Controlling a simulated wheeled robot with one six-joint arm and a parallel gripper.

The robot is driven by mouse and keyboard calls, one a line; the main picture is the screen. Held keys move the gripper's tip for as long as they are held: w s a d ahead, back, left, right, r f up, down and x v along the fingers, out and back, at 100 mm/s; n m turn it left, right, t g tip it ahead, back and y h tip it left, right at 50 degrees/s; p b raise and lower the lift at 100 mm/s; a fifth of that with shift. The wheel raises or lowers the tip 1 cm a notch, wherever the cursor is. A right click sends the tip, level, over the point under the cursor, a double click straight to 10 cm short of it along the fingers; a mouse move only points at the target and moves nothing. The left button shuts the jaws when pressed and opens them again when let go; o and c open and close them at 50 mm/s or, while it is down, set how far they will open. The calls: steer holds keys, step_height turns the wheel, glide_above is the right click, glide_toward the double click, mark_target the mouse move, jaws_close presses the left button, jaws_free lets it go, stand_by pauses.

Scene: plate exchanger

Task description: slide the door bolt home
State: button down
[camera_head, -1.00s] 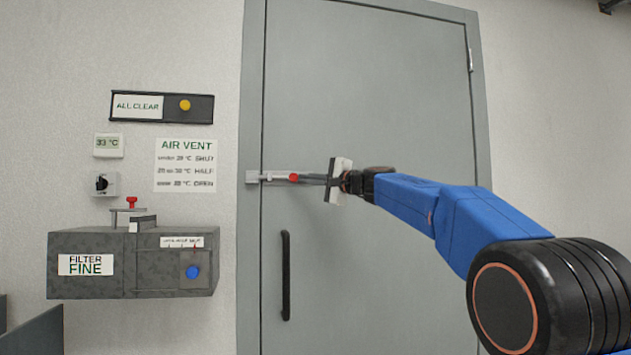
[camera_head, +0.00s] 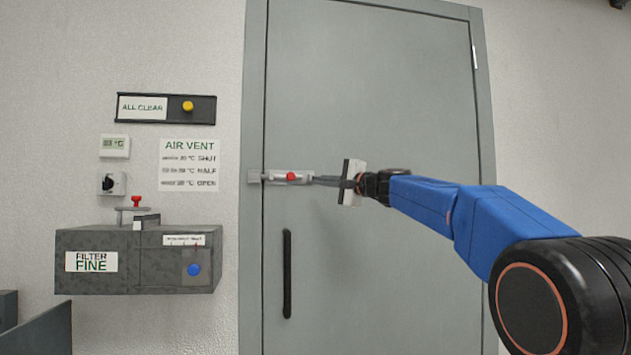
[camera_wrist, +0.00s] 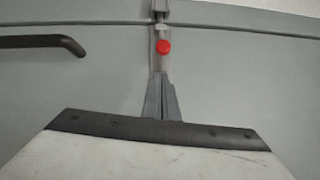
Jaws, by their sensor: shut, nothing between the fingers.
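The door bolt has a red knob (camera_head: 291,177) on a pale horizontal rail on the grey door (camera_head: 375,80). The bolt's keeper (camera_head: 254,176) is on the frame at the left, and the rail reaches close to it. My gripper (camera_head: 318,180) is shut and empty, pointing left, its fingertips at the right end of the bolt, just right of the knob. In the wrist view the shut fingers (camera_wrist: 160,80) point up at the red knob (camera_wrist: 164,47), with a small gap or light contact that I cannot tell apart. The keeper shows at the top edge.
A black door handle (camera_head: 287,273) hangs below the bolt. Left on the wall are a grey filter box (camera_head: 110,285), an air vent sign (camera_head: 188,165), an all-clear panel (camera_head: 165,108) and a thermostat (camera_head: 114,146). The door face around the bolt is clear.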

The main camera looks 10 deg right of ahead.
steer(key=r+v, duration=0.1)
steer(key=v, duration=0.7)
steer(key=shift+d+f, duration=0.2)
steer(key=shift+f, duration=0.35)
steer(key=shift+s, duration=0.1)
steer(key=s+a+f+n+g+h, duration=0.2)
steer(key=s+a+f+n+g, duration=0.1)
steer(key=s+f, duration=0.85)
steer(key=s+a+f+n+g+h, duration=0.25)
steer(key=s+f, duration=0.65)
steer(key=f, duration=0.5)
steer(key=s+d+f+n+g+h, duration=0.1)
steer(key=s+d+f+n+h, duration=0.1)
steer(key=s+f, duration=0.7)
steer(key=s+d+f+n+g+h, duration=0.2)
steer(key=s+d+f, duration=0.2)
steer(key=s+f, duration=0.5)
steer(key=s+d+f+n+g+h, duration=0.2)
steer(key=s+d+f, duration=0.2)
steer(key=s+f, duration=0.5)
step_height(320, 180, down, 3)
steer(key=shift+s+h, duration=0.25)
steer(key=shift+h, duration=0.1)
steer(key=shift+d+n, duration=0.1)
steer(key=shift+n, duration=0.15)
